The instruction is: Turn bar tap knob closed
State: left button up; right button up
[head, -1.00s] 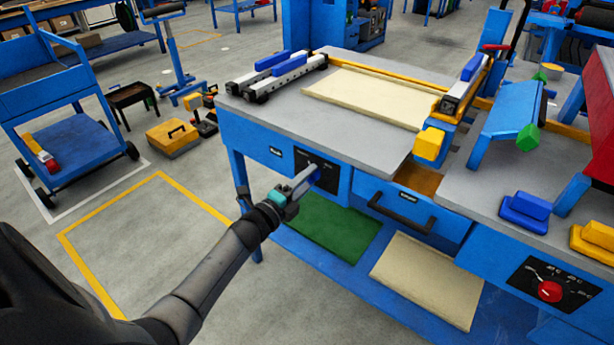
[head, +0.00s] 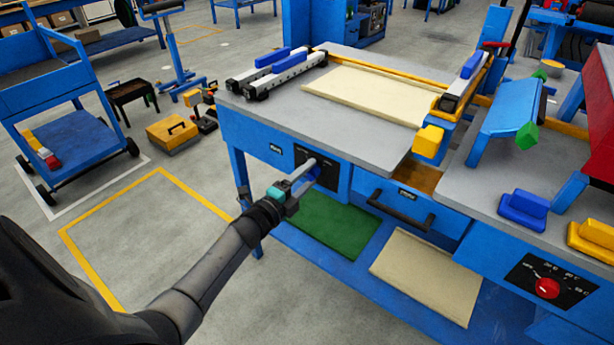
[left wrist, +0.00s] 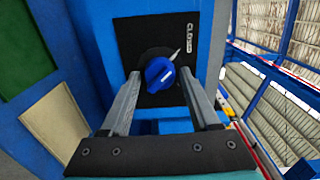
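The blue bar tap knob (left wrist: 160,75) sits on a black plate (left wrist: 156,48) on the bench's blue front, with the word "CLOSED" printed near one corner. A light pointer mark shows beside the knob, on the side toward that word. In the head view the plate (head: 331,176) is partly behind my gripper. My left gripper (head: 312,172) reaches the plate from the left. In the left wrist view its two fingers (left wrist: 158,100) are apart, one on each side of the knob. I see gaps between fingers and knob; contact cannot be told. My right gripper is not in view.
A red knob (head: 547,288) on another black panel is at the lower right. A drawer with a dark handle (head: 400,214) is right of the plate. The grey benchtop (head: 355,138) overhangs above. Green (head: 335,222) and cream sheets lie on the lower shelf.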

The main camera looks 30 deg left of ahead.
pick_arm(q)
jog(key=shift+o, duration=0.9)
jog(key=shift+s, duration=0.1)
jog(key=shift+s, duration=0.3)
jog(key=s+a+p, duration=0.1)
jog(key=s+p, duration=0.2)
jog(key=s, duration=1.1)
jog(key=shift+s, duration=0.25)
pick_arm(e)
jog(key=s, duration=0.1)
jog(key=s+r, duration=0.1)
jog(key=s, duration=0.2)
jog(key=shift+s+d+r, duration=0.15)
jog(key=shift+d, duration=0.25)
pick_arm(q)
jog(key=shift+a+f, duration=0.1)
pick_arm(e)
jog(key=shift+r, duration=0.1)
